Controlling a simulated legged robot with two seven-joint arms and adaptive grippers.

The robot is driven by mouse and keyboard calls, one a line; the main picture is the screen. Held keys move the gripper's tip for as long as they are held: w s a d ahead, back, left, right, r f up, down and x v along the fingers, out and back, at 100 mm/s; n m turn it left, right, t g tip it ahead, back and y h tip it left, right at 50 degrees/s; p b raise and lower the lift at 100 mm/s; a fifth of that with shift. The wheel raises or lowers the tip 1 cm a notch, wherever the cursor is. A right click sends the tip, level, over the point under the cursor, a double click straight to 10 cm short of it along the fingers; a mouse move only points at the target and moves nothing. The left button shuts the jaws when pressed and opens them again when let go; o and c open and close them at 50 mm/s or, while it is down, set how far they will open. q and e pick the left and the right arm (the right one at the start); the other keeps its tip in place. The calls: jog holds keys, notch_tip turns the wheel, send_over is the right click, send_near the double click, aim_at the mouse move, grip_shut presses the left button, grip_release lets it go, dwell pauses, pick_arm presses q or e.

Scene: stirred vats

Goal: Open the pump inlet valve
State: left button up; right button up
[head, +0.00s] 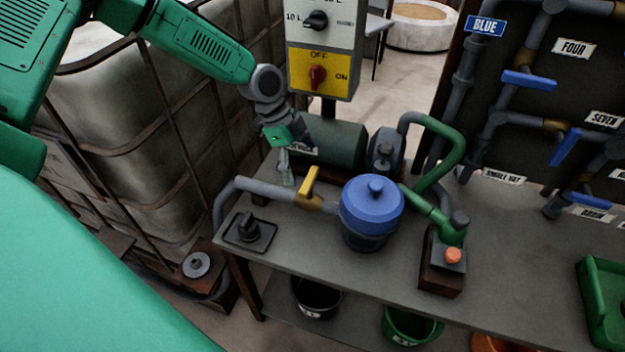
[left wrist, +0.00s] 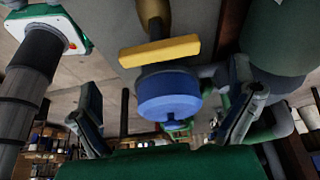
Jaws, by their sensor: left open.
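The valve with a yellow handle (head: 309,184) sits on the grey pipe (head: 270,189) left of the blue-lidded pot (head: 371,207). The handle stands crosswise to the pipe. In the left wrist view the yellow handle (left wrist: 160,50) lies ahead, with the blue lid (left wrist: 168,95) below it in the picture. My left gripper (head: 288,176) is open and empty, just left of and behind the handle in the head view. Its two fingers show apart in the left wrist view, and neither visibly touches the handle. My right gripper is not in view.
Behind the gripper are a dark green pump motor (head: 335,143) and a switch box with a red OFF/ON knob (head: 317,77). A caged tank (head: 150,120) stands at left. A green hose (head: 452,150) and an orange button (head: 453,256) are at right. The bench front is mostly clear.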

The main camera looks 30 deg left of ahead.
aim_at(308, 178)
pick_arm(q)
jog(key=x, duration=0.5)
jog(key=shift+a+f, duration=0.25)
jog(key=shift+f, duration=0.05)
jog(key=shift+d+f, duration=0.2)
jog(key=shift+f, duration=0.1)
jog(key=shift+d, duration=0.1)
jog(key=shift+d, duration=0.1)
jog(key=shift+c, duration=0.8)
jog(key=shift+r, duration=0.1)
jog(key=c, duration=0.8)
